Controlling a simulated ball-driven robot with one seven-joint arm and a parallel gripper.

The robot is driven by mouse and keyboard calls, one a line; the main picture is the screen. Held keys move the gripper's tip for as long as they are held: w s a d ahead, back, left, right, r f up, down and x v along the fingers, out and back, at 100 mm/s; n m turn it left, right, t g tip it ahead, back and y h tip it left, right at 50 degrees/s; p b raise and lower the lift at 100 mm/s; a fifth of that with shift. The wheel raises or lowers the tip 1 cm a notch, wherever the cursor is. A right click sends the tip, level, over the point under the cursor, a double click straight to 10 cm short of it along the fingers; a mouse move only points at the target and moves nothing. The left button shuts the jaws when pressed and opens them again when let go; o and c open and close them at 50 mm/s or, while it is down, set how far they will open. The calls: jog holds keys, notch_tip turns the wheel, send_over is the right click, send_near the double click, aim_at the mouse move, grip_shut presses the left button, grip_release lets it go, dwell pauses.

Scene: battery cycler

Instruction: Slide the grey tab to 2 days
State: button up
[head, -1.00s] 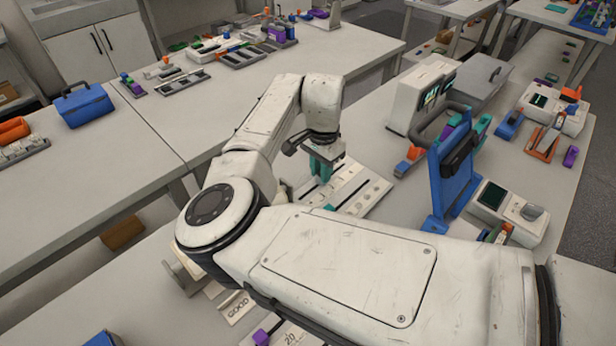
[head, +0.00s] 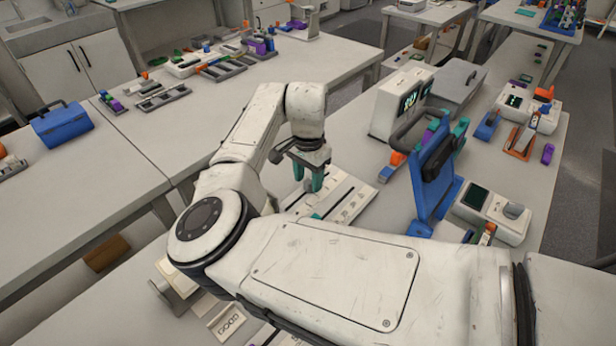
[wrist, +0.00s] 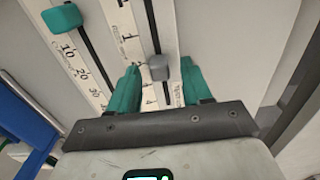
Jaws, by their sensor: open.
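My gripper (wrist: 162,92) has teal fingers that stand apart with nothing held between them. In the wrist view the grey tab (wrist: 159,67) sits on its dark slot, just beyond the fingertips and between their lines. Small printed marks run beside the slot; the 2 days mark cannot be made out clearly. A teal tab (wrist: 61,18) sits on a neighbouring slot marked 10, 20, 30. In the head view my gripper (head: 308,178) is above the white slider panel (head: 352,200). My arm hides part of the panel, and the grey tab cannot be picked out there.
A blue stand (head: 432,185) with a black clamp rises to the right of the panel. A white instrument (head: 398,103) with a screen stands behind it. A meter (head: 490,213) lies farther right. A blue toolbox (head: 62,125) is on the left table.

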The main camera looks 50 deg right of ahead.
aim_at(308, 181)
notch_tip(308, 181, up, 10)
jog(key=b, duration=0.1)
jog(key=shift+r, duration=0.25)
dwell(0.5)
